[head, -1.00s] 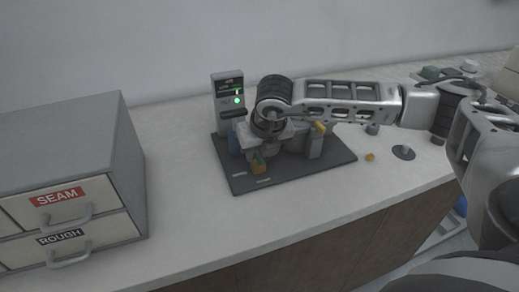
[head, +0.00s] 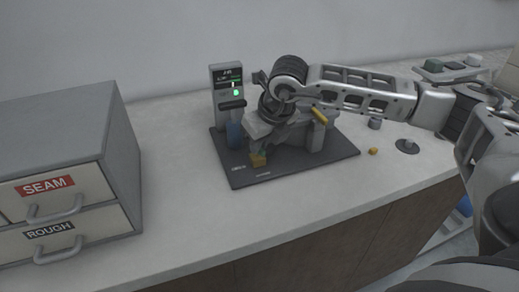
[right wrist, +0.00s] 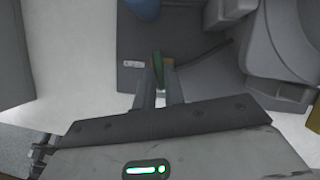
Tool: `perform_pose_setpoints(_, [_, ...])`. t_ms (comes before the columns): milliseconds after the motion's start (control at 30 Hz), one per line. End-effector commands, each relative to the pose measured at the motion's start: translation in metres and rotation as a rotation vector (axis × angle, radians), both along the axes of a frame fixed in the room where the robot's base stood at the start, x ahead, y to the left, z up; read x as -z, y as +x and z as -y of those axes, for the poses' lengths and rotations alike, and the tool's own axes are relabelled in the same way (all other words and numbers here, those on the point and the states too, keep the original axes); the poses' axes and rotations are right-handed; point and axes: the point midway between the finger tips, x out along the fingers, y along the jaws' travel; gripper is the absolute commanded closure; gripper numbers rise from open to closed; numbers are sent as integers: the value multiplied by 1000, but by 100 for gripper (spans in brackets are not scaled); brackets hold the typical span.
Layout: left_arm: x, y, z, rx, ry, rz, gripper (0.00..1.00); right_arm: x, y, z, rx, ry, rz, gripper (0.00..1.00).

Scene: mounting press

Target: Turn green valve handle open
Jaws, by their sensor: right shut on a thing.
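The green valve handle (right wrist: 157,62) shows as a narrow green strip between my fingertips in the right wrist view. In the head view, it is a small green patch (head: 259,152) on top of a yellow valve body (head: 258,161) near the front left of the dark base plate (head: 300,169). My right gripper (right wrist: 158,72) is shut on the handle from above; it also shows in the head view (head: 262,149). Fingers and wrist hide part of the handle, so its exact angle is hard to read. My left gripper is out of view.
A grey control post (head: 227,85) with a lit green light stands behind the plate, with a blue cylinder (head: 234,135) before it. The grey press body (head: 315,136) is right of the gripper. A drawer cabinet (head: 75,165) stands left, with clear counter between.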

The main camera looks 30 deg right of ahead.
Motion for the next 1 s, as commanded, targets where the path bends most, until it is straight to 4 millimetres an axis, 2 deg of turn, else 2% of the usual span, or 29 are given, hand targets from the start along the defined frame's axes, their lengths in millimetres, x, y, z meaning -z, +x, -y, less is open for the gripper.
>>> perform_pose_setpoints(33, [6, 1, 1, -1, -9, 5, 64, 4, 1, 2, -40, 1, 3, 100])
perform_pose_setpoints(200, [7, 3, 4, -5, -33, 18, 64, 3, 1, 3, -201, 2, 3, 100])
perform_pose_setpoints(1000, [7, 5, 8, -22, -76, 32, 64, -2, 7, 9, -950, 2, 5, 100])
